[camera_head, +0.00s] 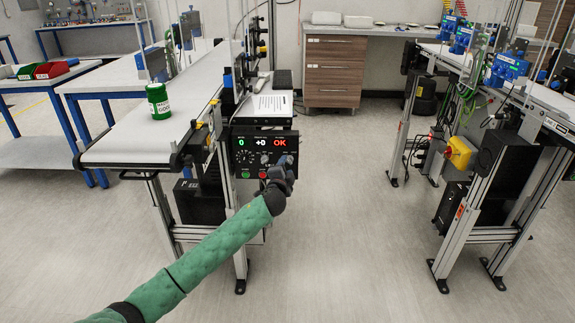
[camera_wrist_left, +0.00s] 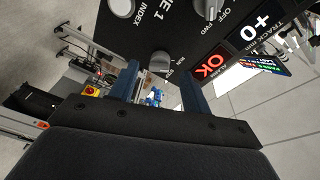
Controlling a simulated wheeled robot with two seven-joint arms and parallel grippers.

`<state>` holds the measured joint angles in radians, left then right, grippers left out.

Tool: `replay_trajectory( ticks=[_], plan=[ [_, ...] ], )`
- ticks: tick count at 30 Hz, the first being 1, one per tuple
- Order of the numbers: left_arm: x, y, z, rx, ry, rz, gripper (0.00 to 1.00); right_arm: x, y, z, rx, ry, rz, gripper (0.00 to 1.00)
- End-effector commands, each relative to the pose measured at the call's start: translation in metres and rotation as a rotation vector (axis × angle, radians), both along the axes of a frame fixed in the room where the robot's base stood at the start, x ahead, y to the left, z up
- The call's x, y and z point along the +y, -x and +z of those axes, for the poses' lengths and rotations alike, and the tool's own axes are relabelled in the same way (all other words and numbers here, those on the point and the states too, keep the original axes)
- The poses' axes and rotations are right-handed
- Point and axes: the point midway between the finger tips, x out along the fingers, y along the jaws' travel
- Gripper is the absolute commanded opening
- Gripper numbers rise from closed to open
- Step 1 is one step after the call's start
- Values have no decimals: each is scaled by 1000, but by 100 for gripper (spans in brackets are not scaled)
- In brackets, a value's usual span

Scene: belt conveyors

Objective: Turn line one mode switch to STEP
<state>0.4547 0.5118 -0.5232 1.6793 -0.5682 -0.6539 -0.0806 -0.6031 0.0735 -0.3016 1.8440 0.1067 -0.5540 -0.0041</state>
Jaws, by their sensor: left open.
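The black line one control panel (camera_head: 264,146) hangs under the front end of the left conveyor, with a lit display reading 0, +0 and OK. In the left wrist view the panel (camera_wrist_left: 150,28) fills the top, tilted. A small grey mode switch knob (camera_wrist_left: 160,62) with small lettering, RUN legible, shows between the fingertips; its exact setting I cannot tell. My left gripper (camera_head: 281,174) is in front of the panel's lower right. In the wrist view the left gripper (camera_wrist_left: 160,78) is open, its two blue-grey fingers either side of the knob; contact is not clear.
Larger knobs (camera_wrist_left: 207,8) sit on the panel beside the gripper. A green can (camera_head: 158,101) stands on the white conveyor belt (camera_head: 140,135). A second conveyor frame (camera_head: 470,200) stands at right. The floor between is clear.

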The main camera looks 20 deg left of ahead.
Motion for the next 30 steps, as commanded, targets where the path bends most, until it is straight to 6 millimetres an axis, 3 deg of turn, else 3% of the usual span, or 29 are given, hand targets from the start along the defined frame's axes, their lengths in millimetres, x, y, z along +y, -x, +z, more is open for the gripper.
replay_trajectory(
  ticks=[7,18,25,30],
  plan=[
    [3,-25,0,0,0,1,48,0,0,1,0,0,0,36],
    [3,-29,0,0,1,1,48,1,0,1,-1,-2,0,36],
    [3,-29,0,0,1,1,5,1,1,1,0,-1,0,36],
    [3,-29,0,2,-3,1,5,1,1,2,1,-1,0,36]
  ],
)
